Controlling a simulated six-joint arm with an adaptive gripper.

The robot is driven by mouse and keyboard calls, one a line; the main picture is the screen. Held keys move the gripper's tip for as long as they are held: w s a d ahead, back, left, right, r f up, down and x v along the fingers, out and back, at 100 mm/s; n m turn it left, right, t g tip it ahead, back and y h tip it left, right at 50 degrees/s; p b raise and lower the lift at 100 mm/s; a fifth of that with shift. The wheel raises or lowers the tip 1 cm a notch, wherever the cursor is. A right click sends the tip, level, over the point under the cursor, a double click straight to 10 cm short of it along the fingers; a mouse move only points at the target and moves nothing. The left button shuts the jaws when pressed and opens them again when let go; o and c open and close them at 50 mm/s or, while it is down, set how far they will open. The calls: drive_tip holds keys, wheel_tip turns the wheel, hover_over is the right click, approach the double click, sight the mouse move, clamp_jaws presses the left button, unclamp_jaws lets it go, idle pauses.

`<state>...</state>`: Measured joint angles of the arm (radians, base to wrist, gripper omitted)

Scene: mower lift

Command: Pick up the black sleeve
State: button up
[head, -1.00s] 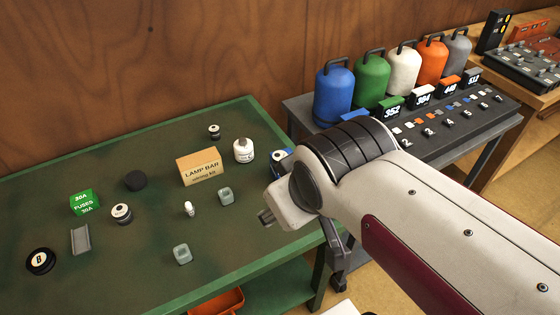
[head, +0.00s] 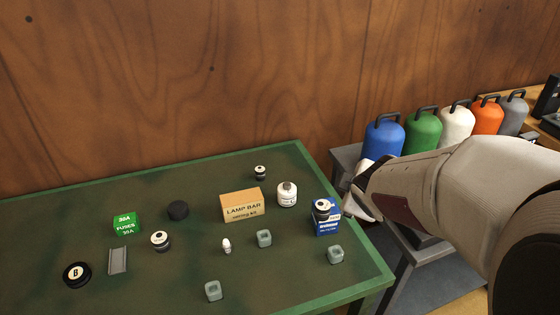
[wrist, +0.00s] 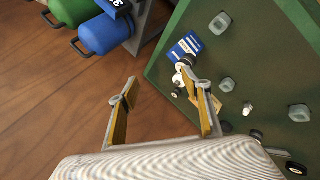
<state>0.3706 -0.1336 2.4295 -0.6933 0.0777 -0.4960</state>
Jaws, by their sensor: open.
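A plain black short cylinder (head: 178,210), probably the black sleeve, stands on the green table behind the middle, right of the green fuse box (head: 125,224). My gripper (wrist: 160,80) is open and empty in the wrist view, its two fingers apart over the wooden wall and the table's edge. In the head view my arm reaches in from the right and its end is beside the table's right edge; the fingers are hard to make out there. The cylinder is well to the left of it.
Coloured canisters (head: 422,131) are at right.

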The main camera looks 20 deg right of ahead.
drive_tip(key=w+d+f+t+y, duration=0.1)
drive_tip(key=w+d+f, duration=0.2)
drive_tip(key=w+f, duration=0.15)
drive_tip(key=m+t+y, duration=0.2)
drive_tip(key=y, duration=0.3)
hover_over(338, 216)
drive_tip(key=s, duration=0.4)
wheel_tip(338, 216, down, 9)
drive_tip(key=m+t+y, duration=0.1)
drive_tip(key=s+a+t+y, duration=0.1)
drive_tip(key=t+y, duration=0.1)
drive_tip(key=s+m+t+y, duration=0.1)
drive_tip(key=t, duration=0.1)
drive_tip(key=shift+s+a+f+m+y, duration=0.2)
drive_tip(key=shift+a+m+y, duration=0.1)
drive_tip(key=shift+y, duration=0.1)
drive_tip(key=shift+w, duration=0.15)
drive_tip(key=shift+x, duration=1.15)
drive_tip(key=shift+r, duration=0.1)
